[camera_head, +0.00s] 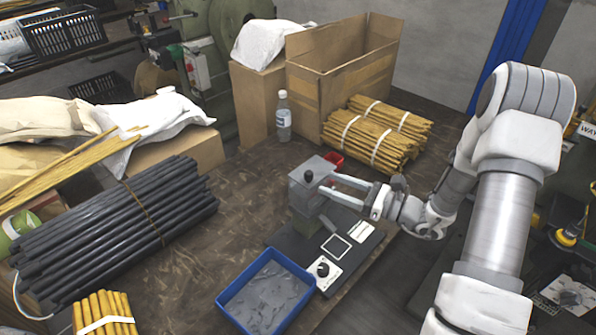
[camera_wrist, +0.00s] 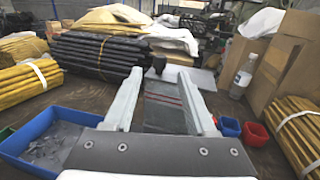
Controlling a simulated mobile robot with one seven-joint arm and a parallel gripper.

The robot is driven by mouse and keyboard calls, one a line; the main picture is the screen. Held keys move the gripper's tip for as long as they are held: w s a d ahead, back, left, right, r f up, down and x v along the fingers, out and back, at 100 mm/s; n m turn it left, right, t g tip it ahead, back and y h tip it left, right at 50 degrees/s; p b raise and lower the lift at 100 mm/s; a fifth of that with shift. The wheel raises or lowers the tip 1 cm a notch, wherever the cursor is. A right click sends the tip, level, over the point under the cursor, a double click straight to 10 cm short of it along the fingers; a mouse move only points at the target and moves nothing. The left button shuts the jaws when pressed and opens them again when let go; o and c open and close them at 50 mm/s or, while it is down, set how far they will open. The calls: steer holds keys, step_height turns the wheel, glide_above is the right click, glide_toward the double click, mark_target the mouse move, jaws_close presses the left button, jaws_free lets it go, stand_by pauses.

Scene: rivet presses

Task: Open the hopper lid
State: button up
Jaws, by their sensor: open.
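The hopper (camera_head: 305,200) is a grey box on the press's dark base plate. Its light grey lid (camera_head: 318,165) lies flat on top and looks closed. A black knob (camera_head: 308,176) sits at the lid's left side; in the wrist view the knob (camera_wrist: 158,62) stands just past my fingertips, roughly between them. My gripper (camera_head: 330,184) is open and empty, its two fingers pointing left at the hopper's right side at about lid height. In the wrist view my gripper (camera_wrist: 158,80) frames part of the hopper (camera_wrist: 165,105). I cannot tell whether a finger touches it.
A blue tray (camera_head: 268,300) of grey parts stands in front of the base plate. A small red bin (camera_head: 333,160) is behind the hopper. A bottle (camera_head: 283,115), an open carton (camera_head: 345,75) and tan rod bundles (camera_head: 375,135) stand behind. Dark rods (camera_head: 115,225) lie left.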

mark_target(298, 178)
steer(key=x, duration=1)
jaws_close()
steer(key=shift+d, duration=0.1)
stand_by(1.1)
